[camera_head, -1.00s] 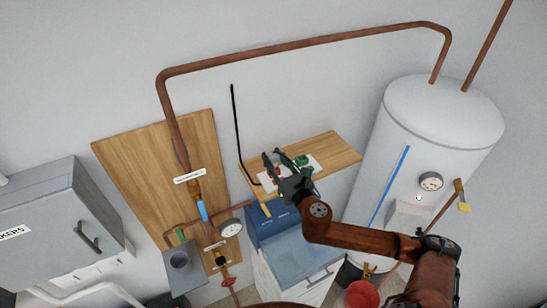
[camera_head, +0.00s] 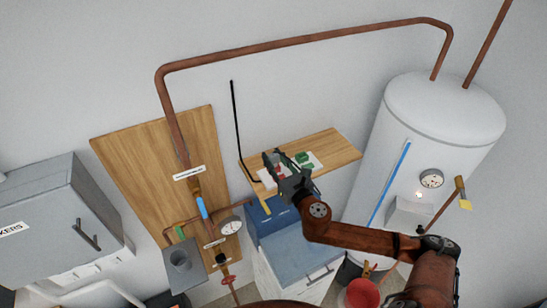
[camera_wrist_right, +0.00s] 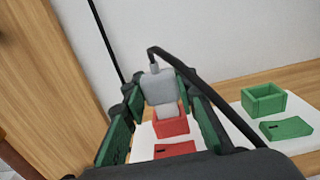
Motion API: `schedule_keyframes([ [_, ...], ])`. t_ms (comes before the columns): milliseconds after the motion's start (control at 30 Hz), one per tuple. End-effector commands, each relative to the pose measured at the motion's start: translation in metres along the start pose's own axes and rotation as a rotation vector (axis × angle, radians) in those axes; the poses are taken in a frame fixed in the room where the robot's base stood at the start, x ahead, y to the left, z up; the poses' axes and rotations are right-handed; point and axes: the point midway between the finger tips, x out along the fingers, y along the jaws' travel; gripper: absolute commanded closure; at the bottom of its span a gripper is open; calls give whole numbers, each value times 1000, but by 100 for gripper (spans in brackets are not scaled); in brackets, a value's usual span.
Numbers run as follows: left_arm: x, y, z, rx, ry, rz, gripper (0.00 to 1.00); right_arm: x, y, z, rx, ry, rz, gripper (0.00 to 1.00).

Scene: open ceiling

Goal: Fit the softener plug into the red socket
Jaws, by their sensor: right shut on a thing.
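My right gripper (camera_wrist_right: 159,92) is shut on a light grey plug (camera_wrist_right: 158,87) with a black cable leaving its top. The plug's paler lower end points down at the red socket (camera_wrist_right: 171,125), an open red box on a white board. That end overlaps the socket's opening in the right wrist view; I cannot tell whether it is inside or just above. In the head view my right gripper (camera_head: 279,170) is over the left part of the wooden shelf and hides the plug and most of the red socket. My left gripper is not in view.
A green socket (camera_wrist_right: 264,102) and a flat green piece (camera_wrist_right: 285,131) lie on the white board (camera_wrist_right: 236,109), right of the red socket. The wooden shelf (camera_head: 338,151) is clear at its right. A white tank (camera_head: 440,130) stands to the right, a blue-topped cabinet (camera_head: 290,258) below.

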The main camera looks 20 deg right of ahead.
Motion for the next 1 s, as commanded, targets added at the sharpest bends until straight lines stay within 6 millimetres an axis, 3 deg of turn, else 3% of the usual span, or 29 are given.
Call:
schedule_keyframes([
  [800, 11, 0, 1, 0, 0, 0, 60, 0, 0, -20, 0, 0, -1, 96],
  [833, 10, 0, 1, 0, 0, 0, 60, 0, 0, -19, 0, -1, -1, 72],
  [1000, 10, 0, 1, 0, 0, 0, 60, 0, 0, -19, 0, -1, 0, 60],
])
